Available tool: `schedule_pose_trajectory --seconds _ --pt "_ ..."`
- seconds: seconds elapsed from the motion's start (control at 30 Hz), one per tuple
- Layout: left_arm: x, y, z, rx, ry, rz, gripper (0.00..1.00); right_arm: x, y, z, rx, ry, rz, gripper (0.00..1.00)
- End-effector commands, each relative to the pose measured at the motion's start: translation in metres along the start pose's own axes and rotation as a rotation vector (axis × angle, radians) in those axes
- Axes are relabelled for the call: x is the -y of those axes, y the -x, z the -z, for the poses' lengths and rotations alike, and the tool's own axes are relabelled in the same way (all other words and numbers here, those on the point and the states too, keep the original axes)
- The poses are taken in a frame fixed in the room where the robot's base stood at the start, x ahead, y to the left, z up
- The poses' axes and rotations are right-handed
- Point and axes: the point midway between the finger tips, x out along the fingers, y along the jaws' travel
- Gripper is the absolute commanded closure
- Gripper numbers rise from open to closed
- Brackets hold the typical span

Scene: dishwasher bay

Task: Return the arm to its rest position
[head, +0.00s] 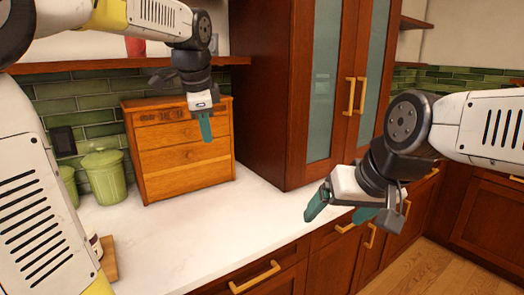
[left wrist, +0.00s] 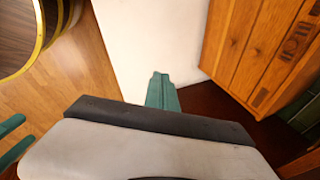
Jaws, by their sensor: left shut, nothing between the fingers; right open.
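My left gripper (head: 205,124) hangs in front of the wooden drawer box, above the counter, with its teal fingers together and nothing between them. In the left wrist view its closed fingertips (left wrist: 161,90) point toward the white counter. My left arm is raised and bent across the upper left of the head view. My right gripper (head: 340,212) is over the counter's front edge at the right, with its teal fingers spread apart and empty.
The small wooden drawer box (head: 182,150) stands on the white counter (head: 200,230). Green lidded canisters (head: 104,176) are left of it. A tall glass-door cabinet (head: 330,80) rises at the right. The middle of the counter is clear. A wooden shelf (head: 90,65) runs along the wall.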

Motion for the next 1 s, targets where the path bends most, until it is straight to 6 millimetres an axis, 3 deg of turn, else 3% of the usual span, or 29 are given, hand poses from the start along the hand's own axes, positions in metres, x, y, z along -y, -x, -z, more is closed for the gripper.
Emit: schedule_pose_trajectory --seconds 0.03,0.2,0.3,0.43,0.6,1.0 --pt "-0.025 0.007 -0.011 -0.022 0.132 0.009 1.0 0.0 0.0 0.0 0.0 0.0 0.0 0.16" --pt "-0.105 0.008 -0.039 -0.113 0.61 0.008 1.0 0.0 0.0 0.0 0.0 0.0 0.0 0.16" --pt "-0.147 0.001 -0.051 -0.165 0.865 -0.009 1.0 0.0 0.0 0.0 0.0 0.0 0.0 0.16" --pt "-0.187 -0.01 -0.06 -0.216 1.113 -0.038 1.0 0.0 0.0 0.0 0.0 0.0 0.0 0.16" --pt "-0.21 -0.019 -0.064 -0.245 1.261 -0.063 1.0 0.0 0.0 0.0 0.0 0.0 0.0 0.16" --pt "-0.211 -0.019 -0.064 -0.246 1.267 -0.064 1.0 0.0 0.0 0.0 0.0 0.0 0.0 0.16"
